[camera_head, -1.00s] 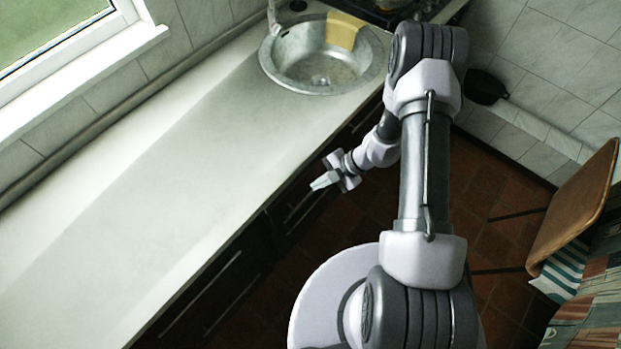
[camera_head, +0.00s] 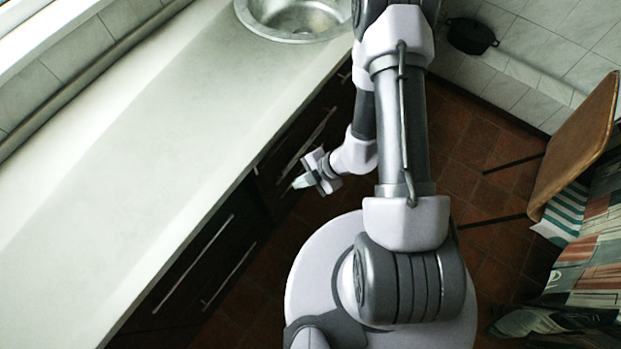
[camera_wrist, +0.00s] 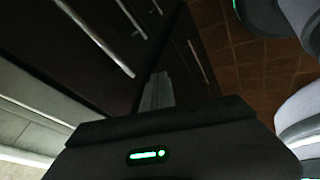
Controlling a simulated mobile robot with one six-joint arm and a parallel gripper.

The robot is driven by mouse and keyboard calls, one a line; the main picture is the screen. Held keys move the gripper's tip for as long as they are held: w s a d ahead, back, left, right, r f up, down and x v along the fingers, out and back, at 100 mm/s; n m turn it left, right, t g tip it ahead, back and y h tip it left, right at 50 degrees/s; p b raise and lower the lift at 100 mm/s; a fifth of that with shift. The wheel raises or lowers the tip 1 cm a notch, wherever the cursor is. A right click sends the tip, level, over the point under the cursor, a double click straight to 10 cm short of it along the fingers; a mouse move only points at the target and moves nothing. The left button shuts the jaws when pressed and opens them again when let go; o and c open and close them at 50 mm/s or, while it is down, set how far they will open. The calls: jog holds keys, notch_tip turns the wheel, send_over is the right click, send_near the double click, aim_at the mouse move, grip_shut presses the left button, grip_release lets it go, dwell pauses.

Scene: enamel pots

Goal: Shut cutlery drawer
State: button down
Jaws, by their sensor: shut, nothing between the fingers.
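Dark drawer fronts with long bar handles line the cabinet under the counter; I cannot tell which one is the cutlery drawer or how far any stands out. In the head view one handle (camera_head: 194,263) is at lower left and another (camera_head: 318,136) is farther up, nearer the sink. My gripper (camera_head: 302,181) is shut and empty, low beside the dark fronts, pointing toward them. In the wrist view its pale fingers (camera_wrist: 156,92) are close together, between a long handle (camera_wrist: 96,38) at left and another handle (camera_wrist: 200,61) at right. Contact with a front is unclear.
The pale counter (camera_head: 130,190) is bare along the left. A metal sink (camera_head: 295,14) is at the top. A brown chair (camera_head: 575,145) and a patterned cloth (camera_head: 590,255) are at right. Red-brown tiled floor (camera_head: 480,165) lies between my base and the chair.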

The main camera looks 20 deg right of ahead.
aim_at(274, 169)
jog(key=w, duration=0.1)
jog(key=w+a, duration=0.1)
jog(key=w, duration=0.1)
jog(key=shift+w+a+f, duration=0.25)
jog(key=shift+w+a, duration=0.05)
jog(key=w+a+p, duration=0.1)
jog(key=w, duration=0.1)
jog(key=w+a, duration=0.1)
jog(key=shift+w+a+p, duration=0.35)
